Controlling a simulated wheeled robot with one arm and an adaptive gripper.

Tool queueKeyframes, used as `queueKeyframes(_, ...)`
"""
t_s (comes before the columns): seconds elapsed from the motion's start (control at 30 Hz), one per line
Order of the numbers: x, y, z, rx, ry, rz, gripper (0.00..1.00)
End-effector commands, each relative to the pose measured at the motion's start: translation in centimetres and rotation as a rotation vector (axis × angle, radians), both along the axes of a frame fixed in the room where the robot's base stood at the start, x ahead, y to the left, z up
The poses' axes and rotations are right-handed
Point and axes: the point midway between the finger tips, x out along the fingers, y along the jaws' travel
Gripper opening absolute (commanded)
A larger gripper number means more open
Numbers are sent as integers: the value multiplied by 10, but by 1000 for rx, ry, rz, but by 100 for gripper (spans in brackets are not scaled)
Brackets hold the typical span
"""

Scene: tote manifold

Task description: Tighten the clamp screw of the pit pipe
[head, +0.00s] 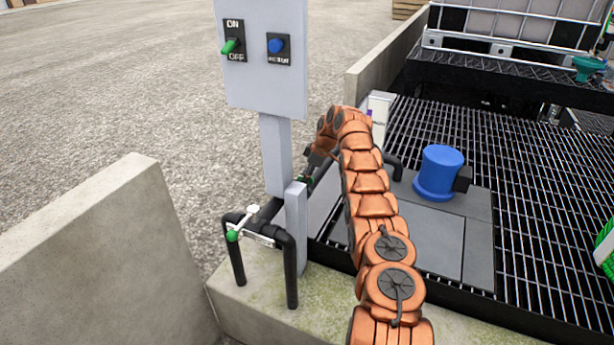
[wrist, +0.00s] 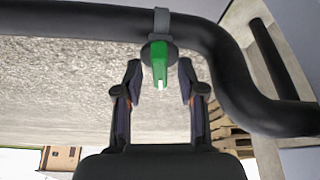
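In the wrist view, a black pipe (wrist: 80,20) crosses the top and bends down at the right. A grey clamp band (wrist: 161,22) goes around it. A green clamp screw (wrist: 159,58) with a pale tip sticks out from the clamp toward my gripper. My gripper (wrist: 161,72) is open, with one finger on each side of the screw and a visible gap at both sides. In the head view, my gripper (head: 313,170) is low beside the post, partly hidden by it and by my arm. A small bit of green shows there, too small to make out.
A grey post carries a panel (head: 262,85) with a green ON/OFF lever (head: 229,46) and a blue button (head: 277,45). A front black pipe (head: 291,270) has a green-tipped handle (head: 232,236). A blue motor-like unit (head: 437,172) stands by the grating (head: 540,190). Concrete walls (head: 100,240) flank the post.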

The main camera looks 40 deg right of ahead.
Motion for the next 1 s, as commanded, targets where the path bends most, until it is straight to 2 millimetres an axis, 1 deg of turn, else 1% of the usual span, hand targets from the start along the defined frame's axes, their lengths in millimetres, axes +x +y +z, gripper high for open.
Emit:
queueKeyframes(0.03, 0, 0, 0, 0, 0, 0, 32)
queueKeyframes(0.33, 0, 0, 0, 0, 0, 0, 1)
queueKeyframes(0.77, 0, 0, 0, 1, 1, -7, 0)
queueKeyframes(1.0, 0, 0, -3, -1, -1, -45, 0)
